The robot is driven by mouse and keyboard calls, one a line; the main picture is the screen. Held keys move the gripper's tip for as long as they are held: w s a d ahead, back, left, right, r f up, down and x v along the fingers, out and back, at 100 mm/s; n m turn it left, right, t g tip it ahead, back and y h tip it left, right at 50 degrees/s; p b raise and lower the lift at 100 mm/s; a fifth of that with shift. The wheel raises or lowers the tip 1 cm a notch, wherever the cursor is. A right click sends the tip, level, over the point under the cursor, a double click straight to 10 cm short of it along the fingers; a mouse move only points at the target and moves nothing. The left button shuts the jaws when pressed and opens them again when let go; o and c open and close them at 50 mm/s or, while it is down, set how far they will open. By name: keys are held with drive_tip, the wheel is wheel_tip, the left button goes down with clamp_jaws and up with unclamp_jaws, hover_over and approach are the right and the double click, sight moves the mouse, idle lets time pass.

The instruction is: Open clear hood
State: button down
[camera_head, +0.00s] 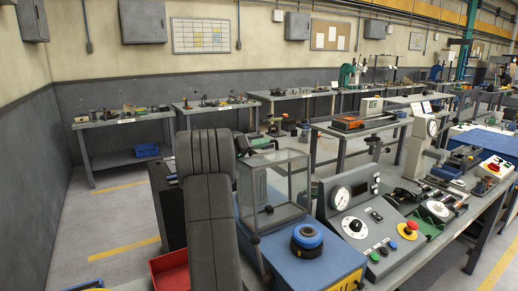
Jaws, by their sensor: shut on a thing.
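The clear hood (287,182) is a see-through box with thin grey edges. It stands at the back of a blue bench unit (318,268), left of the grey control panel. A round black part with a blue ring (307,240) sits on the blue top in front of the hood's lower edge. I cannot tell the hood's exact hinge angle. My dark grey arm covers the hood's left side and the unit's left part. My gripper is not visible; the arm links hide that area, so any contact with the hood cannot be seen.
The sloped control panel (366,222) with a dial gauge and coloured buttons stands close right of the hood. A red bin (169,272) is low at left. A bench with a grey press (417,145) lies further right. Open floor (115,215) shows at left.

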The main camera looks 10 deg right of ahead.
sight(266, 156)
drive_tip(key=shift+s+d+r+m+b, duration=0.25)
drive_tip(key=shift+s+b, duration=0.35)
drive_tip(key=shift+b, duration=0.6)
drive_tip(key=shift+s+d+r+m+b, duration=0.25)
drive_tip(key=shift+s+b, duration=0.3)
drive_tip(key=shift+b, duration=0.6)
drive_tip(key=shift+s+d+r+m+b, duration=0.1)
drive_tip(key=shift+s+d+m+b, duration=0.15)
drive_tip(key=shift+s+b, duration=0.65)
drive_tip(key=shift+s+d+r+b, duration=0.1)
drive_tip(key=shift+r+b, duration=0.3)
drive_tip(key=shift+b, duration=0.35)
drive_tip(key=c, duration=1.5)
unclamp_jaws()
drive_tip(key=b+v, duration=0.2)
drive_tip(key=v, duration=1.2)
drive_tip(key=shift+b, duration=0.35)
drive_tip(key=shift+d, duration=0.1)
